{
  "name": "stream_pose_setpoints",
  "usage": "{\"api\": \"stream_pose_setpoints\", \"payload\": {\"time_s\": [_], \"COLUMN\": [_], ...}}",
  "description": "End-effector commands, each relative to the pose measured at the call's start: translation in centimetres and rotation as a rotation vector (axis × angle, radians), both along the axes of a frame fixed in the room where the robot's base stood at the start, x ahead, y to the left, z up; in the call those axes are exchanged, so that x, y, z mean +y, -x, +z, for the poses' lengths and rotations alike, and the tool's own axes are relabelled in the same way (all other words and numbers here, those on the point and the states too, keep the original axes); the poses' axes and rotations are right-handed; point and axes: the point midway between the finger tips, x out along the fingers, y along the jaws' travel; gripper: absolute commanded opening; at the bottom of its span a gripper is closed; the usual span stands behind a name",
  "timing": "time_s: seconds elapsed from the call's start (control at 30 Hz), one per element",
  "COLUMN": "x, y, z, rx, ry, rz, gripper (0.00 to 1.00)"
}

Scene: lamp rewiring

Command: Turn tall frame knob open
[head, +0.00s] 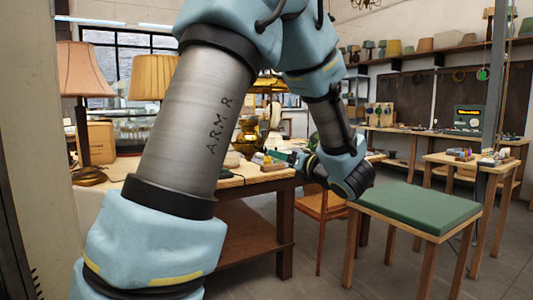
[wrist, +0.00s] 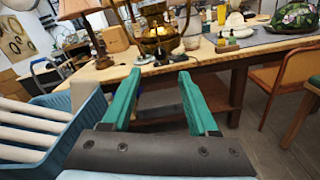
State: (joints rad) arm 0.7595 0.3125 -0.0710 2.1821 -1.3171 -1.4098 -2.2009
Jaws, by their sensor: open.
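My gripper (wrist: 159,72) is open and empty in the wrist view, its two green fingers spread and pointing toward the workbench. A brass lamp frame (wrist: 157,42) stands on the bench beyond the fingertips, apart from them. I cannot tell whether it is the tall frame, and no knob can be made out on it. Brass and amber lamp parts also show behind my arm in the head view (head: 252,112). A lamp with a pleated shade (wrist: 75,8) stands left of the frame in the wrist view.
The wooden workbench (wrist: 222,56) lies ahead. A blue basket (wrist: 88,108) with white tubes is close on the left. A stained-glass shade (wrist: 296,17) sits on the bench at right. A wooden chair (head: 322,205) and green-topped stool (head: 415,207) stand right of the bench.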

Motion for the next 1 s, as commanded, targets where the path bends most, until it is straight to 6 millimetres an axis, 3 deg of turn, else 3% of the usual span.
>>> {"api": "stream_pose_setpoints", "payload": {"time_s": [0.3, 0.5, 0.93, 1.0], "x": [2.6, 3.7, 4.1, 4.1], "y": [-5.4, -7.7, -8.6, -8.6], "z": [0.4, 0.2, 0.0, 0.0], "rx": [0.002, 0.002, 0.003, 0.003], "ry": [-0.003, -0.002, -0.003, -0.003], "rz": [0.001, 0.0, -0.003, -0.003], "gripper": [0.6, 0.6, 0.6, 0.52]}}
